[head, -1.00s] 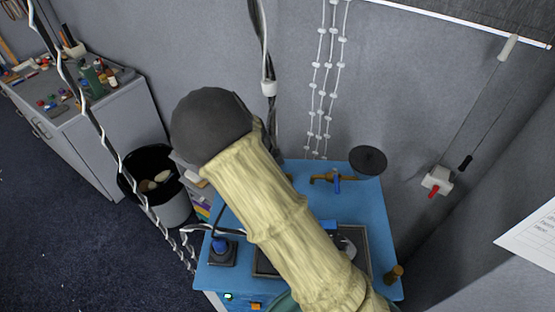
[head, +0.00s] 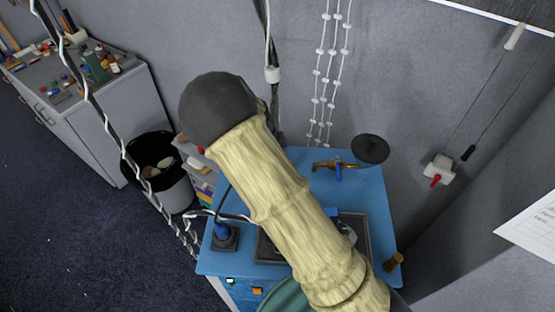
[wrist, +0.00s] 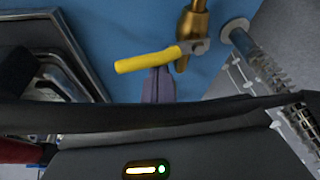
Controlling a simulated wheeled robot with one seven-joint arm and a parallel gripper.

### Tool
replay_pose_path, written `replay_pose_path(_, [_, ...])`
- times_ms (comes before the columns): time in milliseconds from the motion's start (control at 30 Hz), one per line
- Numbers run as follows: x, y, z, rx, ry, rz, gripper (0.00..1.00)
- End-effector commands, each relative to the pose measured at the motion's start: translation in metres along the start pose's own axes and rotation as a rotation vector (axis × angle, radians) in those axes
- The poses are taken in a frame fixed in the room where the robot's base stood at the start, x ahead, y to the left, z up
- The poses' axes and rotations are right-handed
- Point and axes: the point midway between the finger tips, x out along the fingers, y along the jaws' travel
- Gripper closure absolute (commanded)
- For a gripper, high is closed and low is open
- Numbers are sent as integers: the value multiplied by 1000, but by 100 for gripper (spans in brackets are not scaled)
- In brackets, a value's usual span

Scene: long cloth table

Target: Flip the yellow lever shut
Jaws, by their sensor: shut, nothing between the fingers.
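The yellow lever (wrist: 148,61) shows in the wrist view, lying nearly sideways. Its right end joins a grey pivot on a brass valve (wrist: 193,22) above the blue surface. My gripper (wrist: 158,82) is shut, with its grey-purple fingertips just below the middle of the lever in the picture. The tips look very close to it or touching; I cannot tell which. Nothing is held. In the head view my cream-sleeved arm covers the middle of the blue table, and I cannot make out the lever or my gripper there.

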Motion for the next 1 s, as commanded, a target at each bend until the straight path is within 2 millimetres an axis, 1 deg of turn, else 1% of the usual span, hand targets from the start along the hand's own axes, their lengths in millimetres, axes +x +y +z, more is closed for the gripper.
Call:
replay_pose_path(167, [10, 1, -15, 4, 0, 1, 100])
replay_pose_path(333, [21, 2, -35, 3, 0, 1, 100])
replay_pose_path(400, [6, 1, -31, -2, -3, -6, 100])
replay_pose_path(567, [-21, 1, -31, 0, -2, -5, 100])
replay_pose_path(800, [-64, 1, -32, 0, -1, -4, 100])
replay_pose_path(900, [-76, 1, -32, -1, -1, -3, 100])
replay_pose_path(1000, [-81, 1, -32, 0, 0, -1, 100])
